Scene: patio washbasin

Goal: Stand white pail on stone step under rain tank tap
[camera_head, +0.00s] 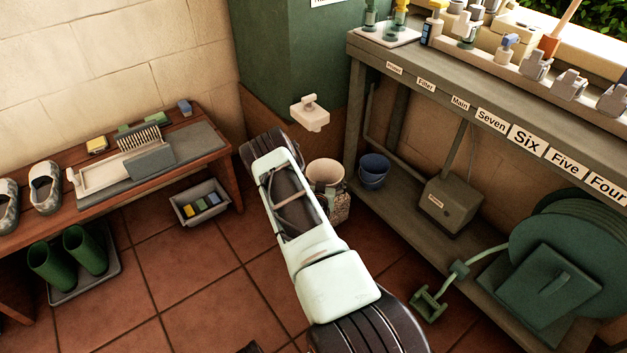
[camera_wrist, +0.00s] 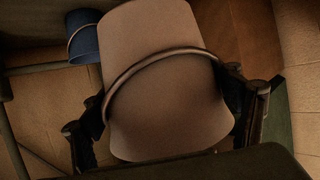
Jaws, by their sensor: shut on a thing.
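The white pail (camera_head: 326,172) is partly hidden behind my arm in the head view, with its open top facing up. It sits over the speckled stone step (camera_head: 342,210); I cannot tell whether its base touches the stone. The pale tap (camera_head: 311,113) juts from the green rain tank (camera_head: 268,70), above and slightly left of the pail in the picture. In the wrist view the pail (camera_wrist: 160,95) fills the middle with its curved handle across it. My gripper (camera_wrist: 168,92) is shut on the pail, one finger at each side.
A blue bucket (camera_head: 374,171) stands right of the pail on the lower shelf of the workbench (camera_head: 425,215), near a grey box (camera_head: 449,205). A wooden bench (camera_head: 215,165) with shoes and a brush is at left. A grey bin (camera_head: 200,205) is below it.

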